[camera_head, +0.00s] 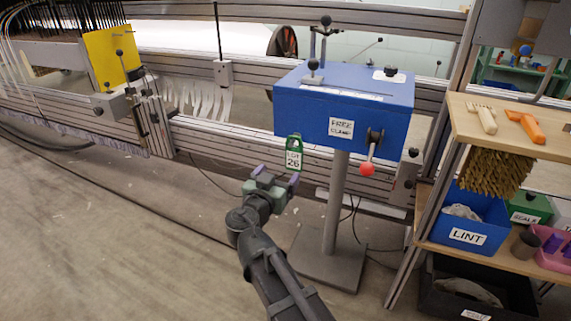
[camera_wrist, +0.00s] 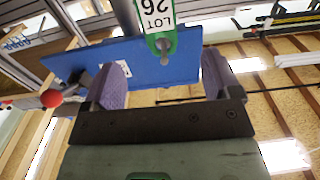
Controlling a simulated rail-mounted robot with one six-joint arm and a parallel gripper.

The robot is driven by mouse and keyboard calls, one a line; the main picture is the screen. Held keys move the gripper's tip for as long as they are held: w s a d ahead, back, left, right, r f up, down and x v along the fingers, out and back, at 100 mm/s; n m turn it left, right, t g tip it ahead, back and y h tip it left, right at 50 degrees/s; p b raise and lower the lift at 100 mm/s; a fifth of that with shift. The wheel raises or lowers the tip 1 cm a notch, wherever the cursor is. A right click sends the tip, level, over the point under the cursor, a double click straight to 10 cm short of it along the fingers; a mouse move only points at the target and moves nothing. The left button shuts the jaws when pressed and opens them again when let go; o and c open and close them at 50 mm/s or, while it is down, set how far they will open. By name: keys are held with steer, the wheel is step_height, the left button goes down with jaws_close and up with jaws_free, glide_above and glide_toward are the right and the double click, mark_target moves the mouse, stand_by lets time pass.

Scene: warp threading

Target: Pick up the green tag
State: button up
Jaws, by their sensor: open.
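The green tag (camera_head: 294,153) has a white label reading "LOT 26". In the head view it is upright at the lower left of the blue box (camera_head: 345,105), just above my gripper (camera_head: 271,180). In the wrist view the tag (camera_wrist: 158,30) appears upside down at the top centre, and its upper part is cut off by the frame. Its green end with a hole points toward the gap between the purple fingers of my gripper (camera_wrist: 163,78). My gripper is open and empty.
The blue box marked "FREE CLAMP" stands on a grey post (camera_head: 336,205) and has a red-knobbed lever (camera_head: 367,168). A wooden shelf (camera_head: 515,125) with brushes and bins stands at right. Loom rails (camera_head: 230,140) run behind.

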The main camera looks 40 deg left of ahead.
mark_target(294, 156)
steer(key=x, duration=1.1)
steer(key=shift+f, duration=0.25)
steer(key=c, duration=1)
steer(key=shift+r, duration=0.15)
